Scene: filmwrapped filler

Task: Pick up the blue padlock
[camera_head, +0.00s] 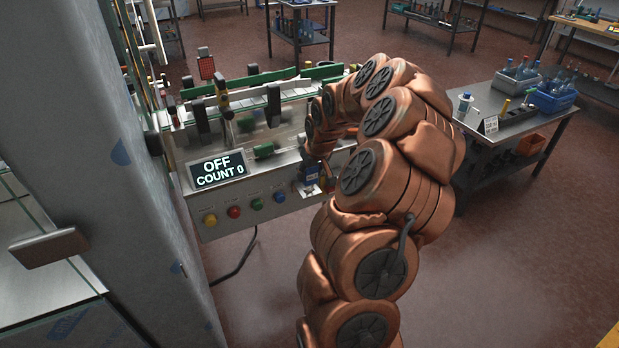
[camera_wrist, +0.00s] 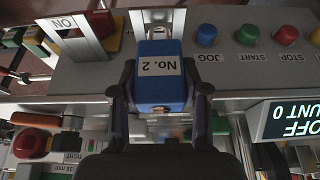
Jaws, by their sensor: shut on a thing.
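The blue padlock (camera_wrist: 158,78) has a white label reading "No. 2", upside down in the wrist view. My gripper (camera_wrist: 160,92) has one dark finger on each side of it and is shut on its body. The padlock is close to the front of the machine's grey control panel (camera_wrist: 120,80). In the head view a small blue patch of the padlock (camera_head: 309,171) shows at the end of my arm, at the panel's right end.
Beside the padlock is a red handle (camera_wrist: 101,24) with an "ON" plate (camera_wrist: 65,24). Several coloured push buttons line the panel. The display (camera_head: 217,169) reads "OFF COUNT 0". A grey column (camera_head: 110,150) stands at left; a side table (camera_head: 480,126) with bottles stands at right.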

